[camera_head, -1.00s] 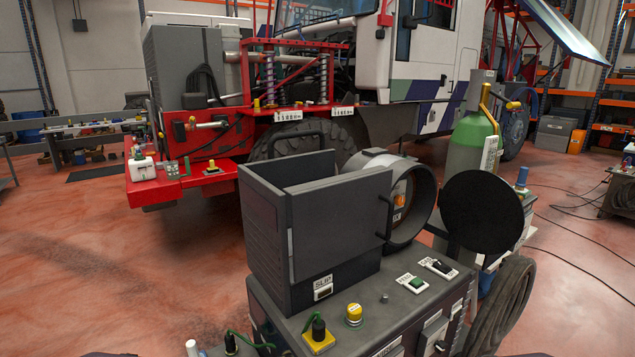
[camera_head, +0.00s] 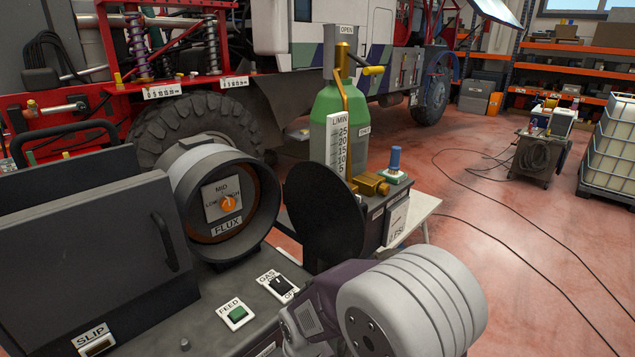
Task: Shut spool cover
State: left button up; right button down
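The round black disc (camera_head: 324,216), which looks like the spool cover, stands swung open to the right of the drum-shaped housing (camera_head: 192,175). The housing's round mouth is uncovered, and a FLUX dial (camera_head: 228,202) with an orange knob shows inside it. The disc is upright and turned partly edge-on; its hinge is hard to make out. My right arm reaches in at the bottom right, in front of the machine and below the disc. Its visible links do not touch the disc. No fingertips of my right gripper show. My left gripper is out of view.
Left of the housing is a dark box (camera_head: 90,262) with a handled front panel. A FEED button (camera_head: 236,315) and a rocker switch (camera_head: 281,287) sit on the machine top. A green gas cylinder (camera_head: 338,110) with a flow gauge stands behind the disc. Open floor lies to the right.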

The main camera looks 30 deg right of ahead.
aim_at(324, 212)
jog(key=l+u, duration=0.2)
jog(key=l, duration=0.45)
jog(key=i+l+u, duration=0.2)
jog(key=l, duration=0.5)
jog(key=k+l+u, duration=0.15)
jog(key=l, duration=0.5)
jog(key=l+u, duration=0.2)
jog(key=l, duration=0.45)
jog(key=k+l+u, duration=0.2)
jog(key=l, duration=0.45)
